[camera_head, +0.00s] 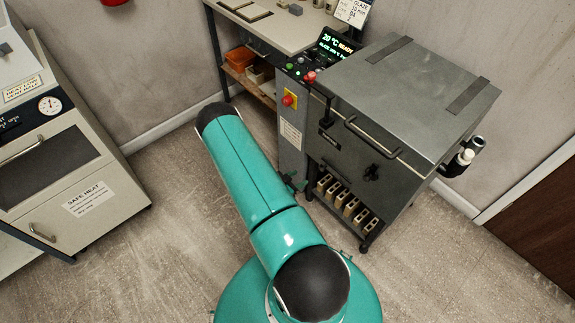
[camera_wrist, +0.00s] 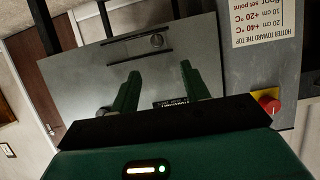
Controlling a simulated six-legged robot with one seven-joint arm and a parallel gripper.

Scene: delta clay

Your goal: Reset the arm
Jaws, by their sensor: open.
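Beyond the fingers is the grey kiln (camera_wrist: 75,82). The kiln also stands at the right of the head view (camera_head: 420,95), its lid shut, with a bar handle on the front.
A control post with a red knob (camera_head: 289,100) stands at the kiln's left side. A workbench (camera_head: 275,30) with shelves is behind it. A cream cabinet (camera_head: 70,180) with a dial stands at the left. A brown door (camera_head: 540,220) is at the right. Open floor (camera_head: 130,260) lies between.

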